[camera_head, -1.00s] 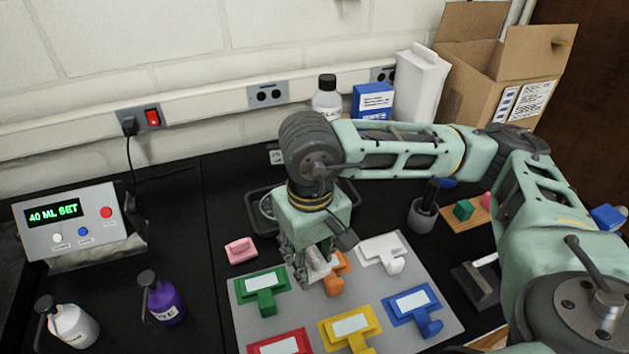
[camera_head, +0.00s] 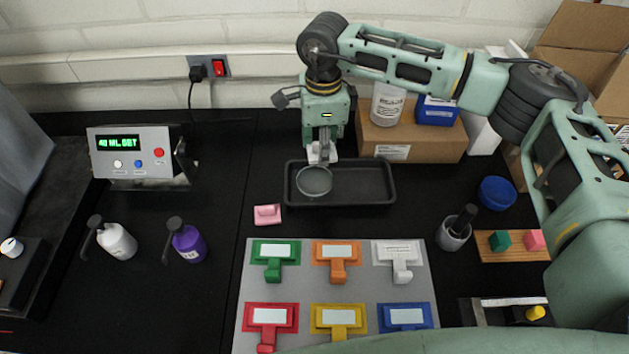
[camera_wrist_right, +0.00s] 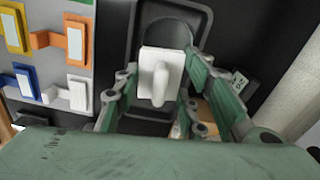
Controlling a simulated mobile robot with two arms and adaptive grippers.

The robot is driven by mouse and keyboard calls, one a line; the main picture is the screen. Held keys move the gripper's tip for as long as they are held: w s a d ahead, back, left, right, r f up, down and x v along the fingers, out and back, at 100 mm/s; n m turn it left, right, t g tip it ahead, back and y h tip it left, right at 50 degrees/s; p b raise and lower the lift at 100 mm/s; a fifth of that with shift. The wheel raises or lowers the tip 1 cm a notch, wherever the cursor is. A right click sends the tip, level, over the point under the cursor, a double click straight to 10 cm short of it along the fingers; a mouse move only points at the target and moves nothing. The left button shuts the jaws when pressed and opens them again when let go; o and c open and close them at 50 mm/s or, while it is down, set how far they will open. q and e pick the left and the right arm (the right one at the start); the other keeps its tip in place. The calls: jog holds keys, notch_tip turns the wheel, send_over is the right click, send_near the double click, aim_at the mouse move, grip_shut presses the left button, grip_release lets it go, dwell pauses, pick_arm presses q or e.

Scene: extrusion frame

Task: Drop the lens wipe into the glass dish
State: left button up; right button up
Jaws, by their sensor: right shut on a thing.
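The lens wipe (camera_head: 327,157), a small white piece, is in my right gripper (camera_head: 321,146) above the back of the black tray. In the right wrist view the wipe (camera_wrist_right: 161,76) is a white square with a raised tab, between the fingers of my right gripper (camera_wrist_right: 158,90). The glass dish (camera_head: 314,182) is a round, clear dish at the left of the tray, just below and in front of the gripper. In the wrist view the wipe hides part of the dish (camera_wrist_right: 168,27). My left gripper is not in view.
The black tray (camera_head: 365,188) holds the dish. A grey board (camera_head: 307,290) with several coloured holders lies in front. A pink block (camera_head: 267,215) is left of it. A cardboard box (camera_head: 420,138) with bottle and blue carton stands behind right.

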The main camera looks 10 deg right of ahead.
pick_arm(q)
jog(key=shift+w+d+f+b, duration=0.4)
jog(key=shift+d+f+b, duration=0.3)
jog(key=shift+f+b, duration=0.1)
pick_arm(e)
notch_tip(320, 180, down, 6)
jog(key=shift+r, duration=0.2)
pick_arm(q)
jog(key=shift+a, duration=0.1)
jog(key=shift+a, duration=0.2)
pick_arm(e)
jog(key=o, duration=1.2)
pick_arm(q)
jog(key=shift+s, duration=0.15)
pick_arm(e)
notch_tip(320, 180, up, 12)
jog(key=shift+r, duration=0.1)
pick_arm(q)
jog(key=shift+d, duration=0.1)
pick_arm(e)
jog(key=shift+s, duration=0.1)
